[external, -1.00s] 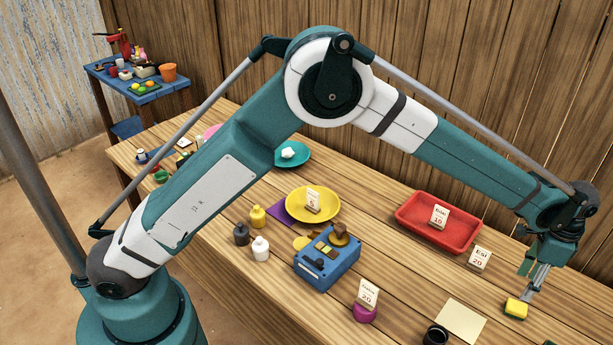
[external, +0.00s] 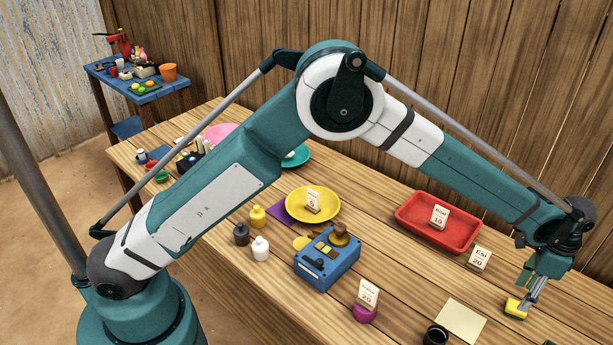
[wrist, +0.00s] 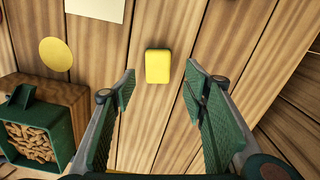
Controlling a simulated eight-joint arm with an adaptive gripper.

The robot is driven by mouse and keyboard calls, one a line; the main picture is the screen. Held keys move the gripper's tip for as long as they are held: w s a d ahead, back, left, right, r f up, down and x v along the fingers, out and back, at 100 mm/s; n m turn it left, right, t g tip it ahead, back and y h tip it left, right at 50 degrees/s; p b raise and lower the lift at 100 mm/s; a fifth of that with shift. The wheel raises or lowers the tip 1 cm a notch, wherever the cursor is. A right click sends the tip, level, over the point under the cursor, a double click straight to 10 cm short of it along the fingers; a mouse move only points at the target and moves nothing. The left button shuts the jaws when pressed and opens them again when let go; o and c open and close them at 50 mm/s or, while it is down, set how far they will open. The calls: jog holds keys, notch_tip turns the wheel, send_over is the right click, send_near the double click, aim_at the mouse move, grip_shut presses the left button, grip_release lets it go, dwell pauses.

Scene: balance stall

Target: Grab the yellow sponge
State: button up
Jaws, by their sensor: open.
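The yellow sponge (external: 514,309) has a dark green layer and lies on the wooden table near the right end. In the wrist view the sponge (wrist: 158,66) lies flat, just beyond the gap between my fingertips and roughly centred on it. My gripper (external: 525,303) is low over the table, close to the sponge, and partly covers it in the external view. In the wrist view my gripper (wrist: 160,82) is open, with nothing between its fingers. I cannot tell its exact height above the table.
A cream paper sheet (external: 460,321) lies left of the sponge. A red tray (external: 415,229) and a price card (external: 479,260) stand farther back. In the wrist view a green scoop-like box of brown pieces (wrist: 62,135) and a yellow disc (wrist: 55,54) are at left.

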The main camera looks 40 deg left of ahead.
jog(key=shift+f, duration=0.15)
jog(key=shift+s+f+b, duration=0.2)
jog(key=shift+f+b, duration=0.15)
jog(key=shift+f, duration=2.1)
jog(key=c, duration=0.8)
